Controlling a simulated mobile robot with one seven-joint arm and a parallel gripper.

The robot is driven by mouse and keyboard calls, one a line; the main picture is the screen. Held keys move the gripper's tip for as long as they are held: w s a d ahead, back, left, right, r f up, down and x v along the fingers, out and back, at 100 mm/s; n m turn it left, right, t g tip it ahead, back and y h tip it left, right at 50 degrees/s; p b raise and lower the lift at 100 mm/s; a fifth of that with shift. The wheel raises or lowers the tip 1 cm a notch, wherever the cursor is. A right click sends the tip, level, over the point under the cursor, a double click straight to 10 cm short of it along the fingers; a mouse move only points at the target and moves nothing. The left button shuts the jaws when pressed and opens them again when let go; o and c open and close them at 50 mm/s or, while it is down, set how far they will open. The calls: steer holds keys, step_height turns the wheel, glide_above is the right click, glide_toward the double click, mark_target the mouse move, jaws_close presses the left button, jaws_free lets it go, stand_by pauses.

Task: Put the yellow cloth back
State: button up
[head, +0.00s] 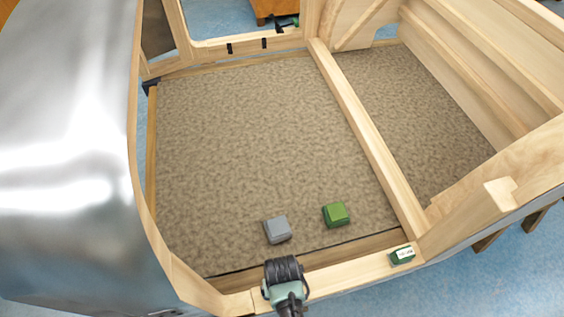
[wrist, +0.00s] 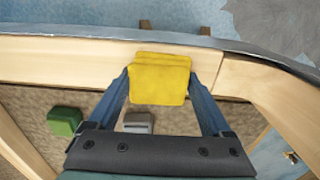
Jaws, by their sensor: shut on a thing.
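The yellow cloth (wrist: 160,82) is a folded, block-like pad between the two blue fingers of my gripper (wrist: 160,76) in the wrist view. The fingers press on its left and right sides. Behind it in that view is a pale wooden beam; I cannot tell whether the cloth touches it. In the head view my arm's end (head: 285,275) is over the near wooden rail, and the yellow cloth is hidden there.
A grey folded cloth (head: 277,230) and a green one (head: 336,215) lie on the brown carpeted floor (head: 250,140) inside the wooden frame. A small green box with a white label (head: 402,254) sits on the near rail. A wooden divider (head: 365,135) crosses the floor. The carpet beyond the cloths is clear.

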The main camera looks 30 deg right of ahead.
steer(key=shift+f, duration=0.2)
steer(key=o, duration=1.1)
steer(key=shift+r, duration=0.1)
step_height(320, 180, up, 12)
steer(key=shift+r+p, duration=0.15)
steer(key=shift+p, duration=0.35)
